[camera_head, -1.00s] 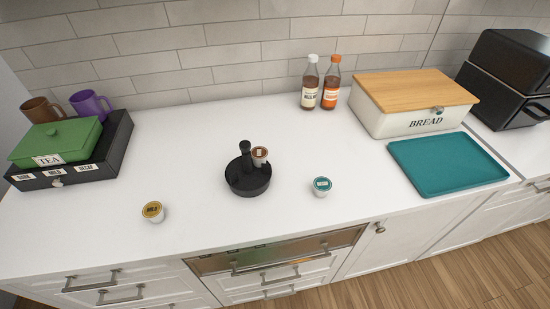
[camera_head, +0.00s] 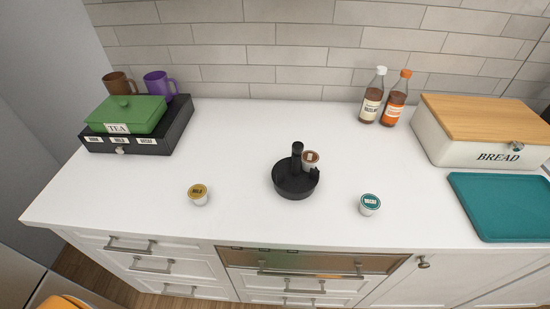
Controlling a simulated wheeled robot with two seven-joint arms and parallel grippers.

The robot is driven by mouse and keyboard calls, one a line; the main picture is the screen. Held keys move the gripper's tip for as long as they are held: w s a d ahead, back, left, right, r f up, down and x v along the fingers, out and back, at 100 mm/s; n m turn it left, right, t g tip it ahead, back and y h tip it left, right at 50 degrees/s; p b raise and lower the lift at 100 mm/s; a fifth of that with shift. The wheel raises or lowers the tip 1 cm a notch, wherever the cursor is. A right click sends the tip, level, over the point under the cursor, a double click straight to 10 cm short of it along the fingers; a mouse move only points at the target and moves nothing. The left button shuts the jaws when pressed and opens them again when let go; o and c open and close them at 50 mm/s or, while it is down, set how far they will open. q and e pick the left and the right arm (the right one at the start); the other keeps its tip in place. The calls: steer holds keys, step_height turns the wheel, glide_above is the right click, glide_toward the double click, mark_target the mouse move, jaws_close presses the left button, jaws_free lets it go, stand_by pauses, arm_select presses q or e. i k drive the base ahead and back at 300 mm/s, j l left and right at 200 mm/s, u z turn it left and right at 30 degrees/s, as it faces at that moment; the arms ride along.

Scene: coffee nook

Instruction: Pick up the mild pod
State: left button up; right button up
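The mild pod (camera_head: 198,195) is a small white cup with a gold lid. It stands upright on the white counter, left of the black round pod holder (camera_head: 294,186). Its lid print is small, but appears to read "MILD". A brown-lidded pod (camera_head: 311,159) sits in the holder beside its upright handle. A teal-lidded pod (camera_head: 369,204) stands on the counter to the right.
A black drawer box (camera_head: 139,139) with labelled fronts carries a green tea box (camera_head: 127,112). Brown (camera_head: 117,83) and purple (camera_head: 160,85) mugs are behind it. Two syrup bottles (camera_head: 372,97), a bread box (camera_head: 470,150) and a teal tray (camera_head: 500,205) are right. Counter around the mild pod is clear.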

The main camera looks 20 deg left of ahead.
mark_target(197, 194)
steer(key=u, duration=1.35)
